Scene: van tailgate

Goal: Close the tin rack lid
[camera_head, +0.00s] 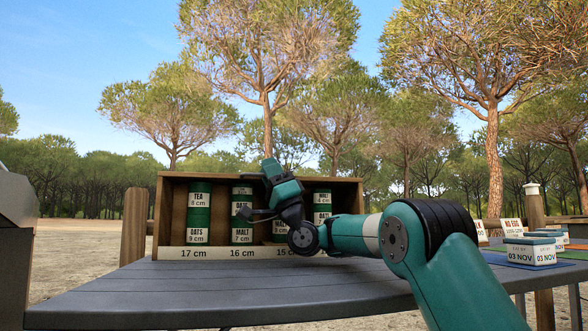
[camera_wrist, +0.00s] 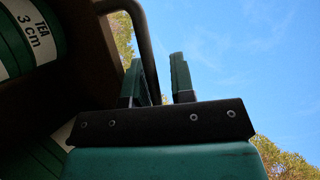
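The wooden tin rack (camera_head: 344,183) stands at the back of the grey table, its front open towards me. Tins show inside, among them a tea tin (camera_head: 200,187) at the left. My gripper (camera_head: 270,165) is in front of the rack's middle, by its top edge, pointing up. In the wrist view my gripper (camera_wrist: 157,62) has its two fingers apart with sky between them. I cannot make out the lid for certain. My arm hides part of the rack.
The grey table (camera_head: 200,290) is bare in front of the rack. Wooden posts (camera_head: 133,227) stand behind the table.

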